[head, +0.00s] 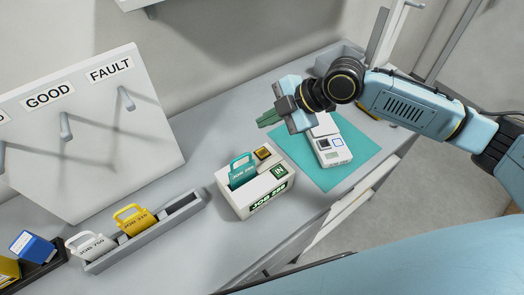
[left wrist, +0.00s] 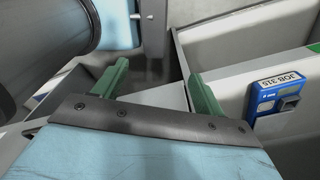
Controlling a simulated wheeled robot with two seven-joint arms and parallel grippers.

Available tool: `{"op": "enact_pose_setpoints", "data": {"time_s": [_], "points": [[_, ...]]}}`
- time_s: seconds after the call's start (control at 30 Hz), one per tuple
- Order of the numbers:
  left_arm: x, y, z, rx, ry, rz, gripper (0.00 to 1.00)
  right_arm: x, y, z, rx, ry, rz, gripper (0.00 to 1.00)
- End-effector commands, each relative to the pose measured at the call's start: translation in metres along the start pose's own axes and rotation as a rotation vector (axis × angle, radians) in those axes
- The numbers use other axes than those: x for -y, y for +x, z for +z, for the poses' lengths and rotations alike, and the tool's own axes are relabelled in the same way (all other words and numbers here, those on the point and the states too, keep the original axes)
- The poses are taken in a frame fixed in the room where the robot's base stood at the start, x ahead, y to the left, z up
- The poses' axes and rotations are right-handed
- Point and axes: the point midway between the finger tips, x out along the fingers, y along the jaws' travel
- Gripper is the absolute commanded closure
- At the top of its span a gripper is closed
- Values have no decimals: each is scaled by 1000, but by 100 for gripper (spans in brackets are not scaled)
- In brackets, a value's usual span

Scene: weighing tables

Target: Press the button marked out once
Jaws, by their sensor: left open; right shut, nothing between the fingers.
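No marking reading "out" is legible in either view. In the head view a white box (head: 236,200) labelled "JOB" and "IN" holds a teal tag (head: 242,170) and has a dark, amber-edged square (head: 264,153) on top. Behind it on a teal mat (head: 358,130) stands a white device (head: 332,157) with a dark square and a blue-edged square on its face; its back part is partly hidden by my right gripper. My right gripper (head: 267,119) is shut and empty, above the mat's left edge. My left gripper (left wrist: 160,88) is open and empty in the left wrist view.
A grey board (head: 100,150) with hooks, labelled "GOOD" and "FAULT", stands at left. A grey rack (head: 182,220) holds white and yellow tags. A blue device (head: 32,248) lies at lower left. A blue "JOB 315" device (left wrist: 278,97) shows right of my left gripper.

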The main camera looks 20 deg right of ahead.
Motion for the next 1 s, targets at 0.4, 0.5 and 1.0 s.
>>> {"op": "enact_pose_setpoints", "data": {"time_s": [0.4, 0.5, 1.0], "points": [[2, 49, -16, -30, 0, -4, 29, 26, 35, 26, 1, 0, -1, 100], [2, 61, -15, -30, 1, -4, 29, 32, 44, 32, 1, 1, -1, 100], [2, 71, -10, -24, 1, -3, 29, 43, 58, 42, 0, 1, 0, 100]]}}
